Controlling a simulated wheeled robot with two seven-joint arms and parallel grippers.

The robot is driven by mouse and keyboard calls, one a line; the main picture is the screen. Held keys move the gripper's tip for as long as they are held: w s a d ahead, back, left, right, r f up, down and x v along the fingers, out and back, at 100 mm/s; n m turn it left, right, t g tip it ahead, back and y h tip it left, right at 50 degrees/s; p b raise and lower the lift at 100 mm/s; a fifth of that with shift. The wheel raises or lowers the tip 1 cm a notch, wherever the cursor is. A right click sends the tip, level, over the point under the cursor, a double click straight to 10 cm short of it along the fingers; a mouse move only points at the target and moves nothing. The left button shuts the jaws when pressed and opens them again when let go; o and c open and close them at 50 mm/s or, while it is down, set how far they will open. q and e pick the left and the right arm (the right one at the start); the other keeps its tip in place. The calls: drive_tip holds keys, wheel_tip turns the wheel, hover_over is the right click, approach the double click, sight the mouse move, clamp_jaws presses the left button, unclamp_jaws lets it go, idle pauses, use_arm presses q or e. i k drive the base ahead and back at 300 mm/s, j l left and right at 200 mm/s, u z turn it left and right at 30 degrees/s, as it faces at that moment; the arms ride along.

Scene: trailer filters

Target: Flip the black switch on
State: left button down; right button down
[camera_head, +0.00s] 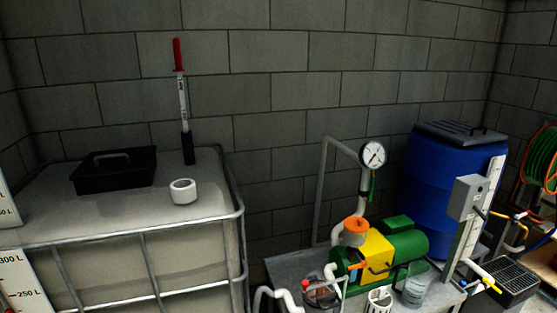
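A grey switch box (467,197) is mounted on a white upright board (467,236) at the right, in front of the blue barrel. A small dark mark shows on the right face of the box. It is too small to tell whether this is the black switch or which way it is set. Neither of my grippers is in view, and nothing is seen touching the box.
A green and yellow pump (375,253) with pipes and a pressure gauge (373,154) sits on a low bench. A blue barrel (432,180) stands behind.

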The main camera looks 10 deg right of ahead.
sight(482, 216)
drive_tip(key=z, duration=1.7)
